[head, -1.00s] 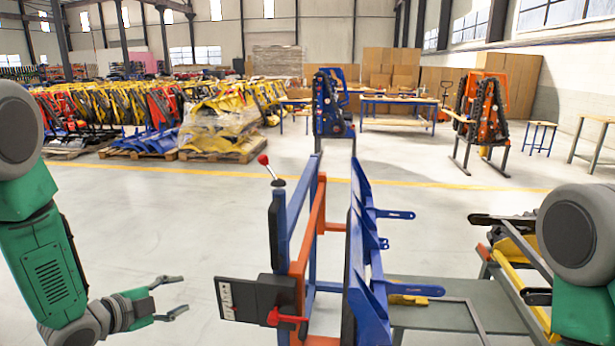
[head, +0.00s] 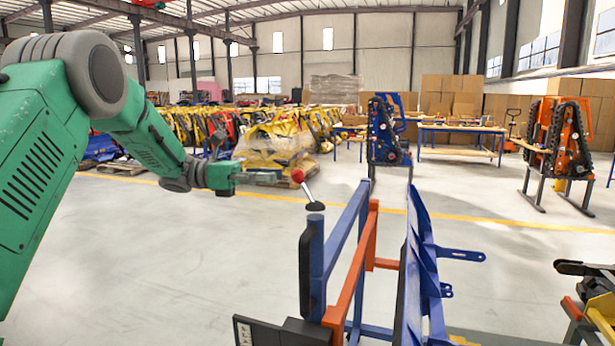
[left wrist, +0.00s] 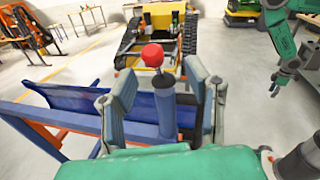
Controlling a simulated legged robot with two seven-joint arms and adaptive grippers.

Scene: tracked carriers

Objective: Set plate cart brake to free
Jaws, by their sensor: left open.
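The brake lever (head: 306,191) has a red ball knob and rises from a black collar on the blue post of the plate cart (head: 345,235). It leans to the left in the head view. My left gripper (head: 262,178) is just left of the knob at about its height. In the left wrist view, the red knob (left wrist: 152,55) shows between the two open, grey-green fingers (left wrist: 160,105); I cannot tell whether either touches it. A green arm with a small gripper (left wrist: 276,84), seemingly my right, shows at upper right; its jaws are too small to read.
A dark panel (head: 270,333) with a white label sits low on the cart. A blue plate (head: 418,270) stands upright on its right side. Yellow machinery (head: 603,310) is at the right edge. Open floor (head: 190,265) lies left of the cart.

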